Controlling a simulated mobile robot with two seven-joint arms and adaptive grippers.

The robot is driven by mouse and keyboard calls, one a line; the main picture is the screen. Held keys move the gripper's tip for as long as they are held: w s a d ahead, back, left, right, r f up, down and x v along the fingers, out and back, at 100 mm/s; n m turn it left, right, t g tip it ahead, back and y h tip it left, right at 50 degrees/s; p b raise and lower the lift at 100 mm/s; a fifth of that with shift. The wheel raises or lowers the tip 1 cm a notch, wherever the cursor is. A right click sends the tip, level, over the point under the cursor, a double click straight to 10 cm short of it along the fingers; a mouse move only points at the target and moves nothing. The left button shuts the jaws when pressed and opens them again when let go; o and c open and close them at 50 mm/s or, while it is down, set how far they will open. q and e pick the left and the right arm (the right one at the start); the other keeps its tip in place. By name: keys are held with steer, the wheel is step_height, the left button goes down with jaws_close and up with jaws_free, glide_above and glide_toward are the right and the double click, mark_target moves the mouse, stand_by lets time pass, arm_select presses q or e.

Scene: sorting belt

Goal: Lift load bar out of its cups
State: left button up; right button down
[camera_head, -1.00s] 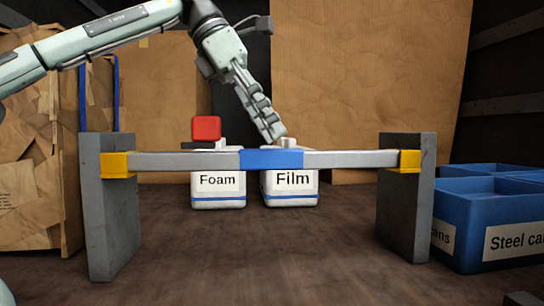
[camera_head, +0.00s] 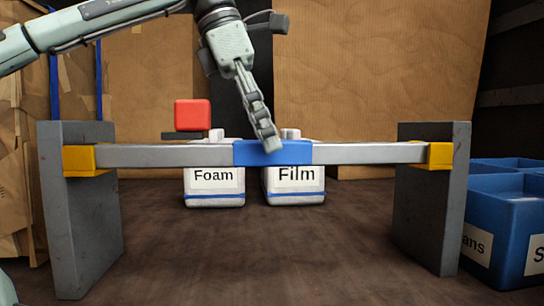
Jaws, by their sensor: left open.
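The load bar (camera_head: 370,153) is a level grey bar with a blue middle section (camera_head: 290,153). Its ends sit in two yellow cups, the left cup (camera_head: 80,160) and the right cup (camera_head: 440,156), each on a grey upright panel. My left gripper (camera_head: 271,145) comes down from above, with its fingertips at the top of the blue section. It is seen side-on, and it is open; nothing is held. I cannot tell whether the fingertips touch the bar. My right gripper is not in view.
White bins marked Foam (camera_head: 214,190) and Film (camera_head: 295,186) stand behind the bar. A red block (camera_head: 193,115) shows above the Foam bin. Blue crates (camera_head: 505,240) stand at the right, stacked cardboard (camera_head: 22,180) at the left. The floor between the panels is clear.

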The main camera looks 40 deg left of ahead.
arm_select(q)
steer(key=shift+x, duration=0.9)
jaws_close()
steer(key=shift+r, duration=0.25)
